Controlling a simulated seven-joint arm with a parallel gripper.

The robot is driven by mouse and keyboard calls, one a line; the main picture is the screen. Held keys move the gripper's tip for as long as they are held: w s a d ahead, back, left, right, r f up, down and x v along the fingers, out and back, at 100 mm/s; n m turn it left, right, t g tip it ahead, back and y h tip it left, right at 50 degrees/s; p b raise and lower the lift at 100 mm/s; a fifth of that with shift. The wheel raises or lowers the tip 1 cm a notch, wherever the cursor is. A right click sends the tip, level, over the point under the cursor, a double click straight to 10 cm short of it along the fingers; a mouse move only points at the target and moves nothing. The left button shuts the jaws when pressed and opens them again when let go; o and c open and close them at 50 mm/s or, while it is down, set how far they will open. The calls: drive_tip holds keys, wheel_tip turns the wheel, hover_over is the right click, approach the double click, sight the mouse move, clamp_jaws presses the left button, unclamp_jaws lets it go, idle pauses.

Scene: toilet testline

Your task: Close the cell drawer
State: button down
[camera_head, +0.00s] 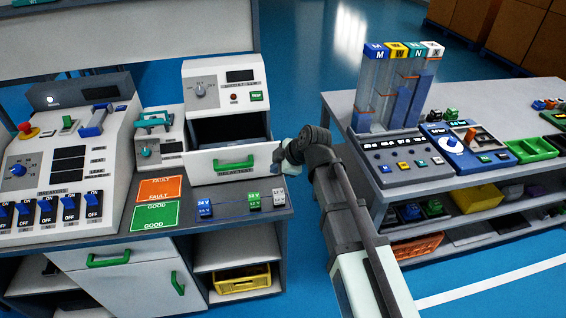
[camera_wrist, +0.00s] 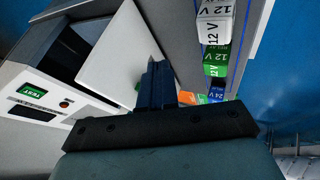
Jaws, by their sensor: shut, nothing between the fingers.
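The cell drawer's white front (camera_head: 202,163), with a green handle (camera_head: 234,164), is pulled out from the tester unit (camera_head: 221,77) on the left bench. A dark opening shows behind the front. My gripper (camera_head: 277,166) is at the right end of the drawer front, close to it. In the wrist view the shut, empty fingers (camera_wrist: 157,84) point up beside the white drawer front (camera_wrist: 122,55). I cannot tell whether they touch it. The green handle is mostly hidden in the wrist view.
Blue, green and white relay blocks (camera_head: 205,208) stand on the bench before the drawer; some show close by in the wrist view (camera_wrist: 214,30). Orange and green cards (camera_head: 158,190) lie to the left. A second bench (camera_head: 345,108) stands right of my arm, with blue floor between.

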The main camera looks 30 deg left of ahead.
sight(264, 166)
drive_tip(key=x, duration=0.3)
drive_tip(key=shift+a, duration=0.1)
drive_tip(key=shift+w+a+f, duration=0.1)
drive_tip(key=shift+w+a, duration=1.3)
drive_tip(key=shift+w, duration=0.05)
drive_tip(key=shift+a, duration=0.1)
drive_tip(key=w+a, duration=1.4)
drive_tip(key=shift+w, duration=0.1)
drive_tip(key=s+d, duration=0.3)
drive_tip(key=s, duration=0.1)
drive_tip(key=shift+d, duration=0.4)
drive_tip(key=v, duration=0.9)
drive_tip(key=shift+w+r, duration=0.3)
drive_tip(key=shift+r, duration=0.1)
